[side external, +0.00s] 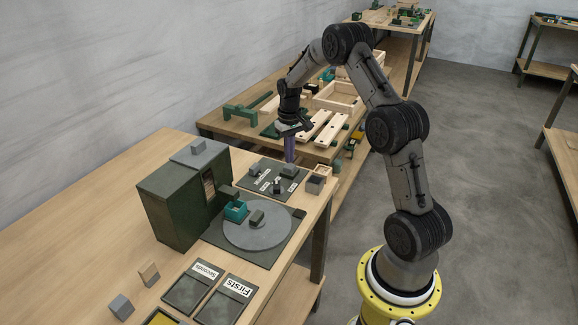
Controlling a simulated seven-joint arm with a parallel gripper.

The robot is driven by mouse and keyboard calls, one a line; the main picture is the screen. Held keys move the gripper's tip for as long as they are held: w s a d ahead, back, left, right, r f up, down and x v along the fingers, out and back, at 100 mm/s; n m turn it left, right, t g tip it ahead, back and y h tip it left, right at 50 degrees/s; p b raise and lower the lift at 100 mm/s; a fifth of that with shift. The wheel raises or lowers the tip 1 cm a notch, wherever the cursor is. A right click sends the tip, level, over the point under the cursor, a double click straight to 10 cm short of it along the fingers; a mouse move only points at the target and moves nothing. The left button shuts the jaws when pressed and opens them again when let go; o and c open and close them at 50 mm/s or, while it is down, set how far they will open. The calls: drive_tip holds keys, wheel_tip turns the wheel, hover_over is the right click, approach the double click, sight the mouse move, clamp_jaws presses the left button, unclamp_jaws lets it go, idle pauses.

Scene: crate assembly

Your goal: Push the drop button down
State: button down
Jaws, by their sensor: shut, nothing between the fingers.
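A dark control panel (267,180) lies on the near wooden table, with white labels too small to read. It carries a grey block-shaped button (289,171) at its far right, another small grey block (254,169) at the left and a dark upright knob (278,187) in front. I cannot tell from the labels which is the drop button. My gripper (290,158) points down with its purple fingers shut and empty. The fingertips are just above or behind the far-right grey button; I cannot tell whether they touch it.
A dark green machine box (175,205) stands left of the panel. A round grey turntable (257,229) with a teal holder (235,211) lies in front. A grey open cube (315,184) sits by the table's right edge. Two labelled trays (225,300) lie nearer.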

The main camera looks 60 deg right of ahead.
sight(289, 166)
drive_tip(key=shift+f, duration=1.4)
idle(0.5)
wheel_tip(289, 166, up, 9)
idle(1.0)
